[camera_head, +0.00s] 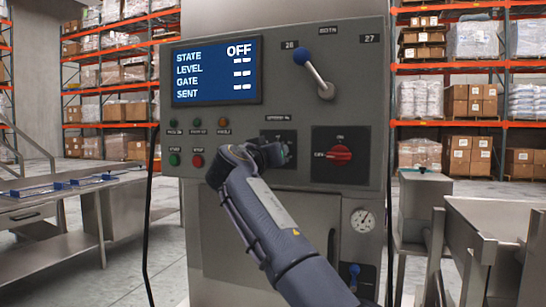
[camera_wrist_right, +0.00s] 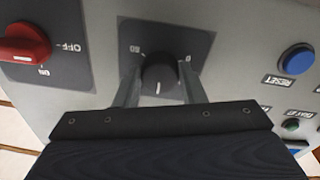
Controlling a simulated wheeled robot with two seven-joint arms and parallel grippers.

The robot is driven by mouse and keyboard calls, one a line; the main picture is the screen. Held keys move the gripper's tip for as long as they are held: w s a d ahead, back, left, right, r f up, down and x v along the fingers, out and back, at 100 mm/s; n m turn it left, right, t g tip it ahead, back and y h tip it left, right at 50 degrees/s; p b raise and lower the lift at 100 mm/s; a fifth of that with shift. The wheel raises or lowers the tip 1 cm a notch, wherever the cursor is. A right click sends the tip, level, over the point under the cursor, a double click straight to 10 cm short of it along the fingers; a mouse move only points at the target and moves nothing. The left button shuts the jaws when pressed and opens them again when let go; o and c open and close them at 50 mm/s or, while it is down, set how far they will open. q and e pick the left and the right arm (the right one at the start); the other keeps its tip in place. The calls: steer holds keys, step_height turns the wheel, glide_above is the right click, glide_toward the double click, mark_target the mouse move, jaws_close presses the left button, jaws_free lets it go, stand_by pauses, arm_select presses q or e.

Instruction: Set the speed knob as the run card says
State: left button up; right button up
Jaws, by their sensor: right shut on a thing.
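The speed knob is a round black knob (camera_wrist_right: 160,72) on a dark square plate (camera_wrist_right: 137,42), seen upside down in the right wrist view. Its white pointer mark faces the bottom of that picture. Scale figures show at the plate's upper left and right, too small to read surely. My right gripper (camera_wrist_right: 161,82) has one finger on each side of the knob and is shut on it. In the head view my right gripper (camera_head: 277,154) covers most of the knob and part of its plate. No run card can be made out. My left gripper is out of view.
The panel display (camera_head: 216,72) reads STATE OFF, with dashes below. A red rotary switch (camera_head: 340,154) sits right of the knob. A blue-tipped lever (camera_head: 315,73) is above, between labels 26 and 27. Green (camera_head: 174,160) and red (camera_head: 197,160) buttons are left, and a blue button (camera_wrist_right: 297,60) shows in the wrist view.

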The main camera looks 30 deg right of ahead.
stand_by(0.3)
steer(key=o, duration=1)
steer(key=shift+a, duration=0.1)
steer(key=b+v, duration=0.2)
steer(key=v, duration=0.5)
steer(key=shift+s+a, duration=0.2)
steer(key=shift+a, duration=0.05)
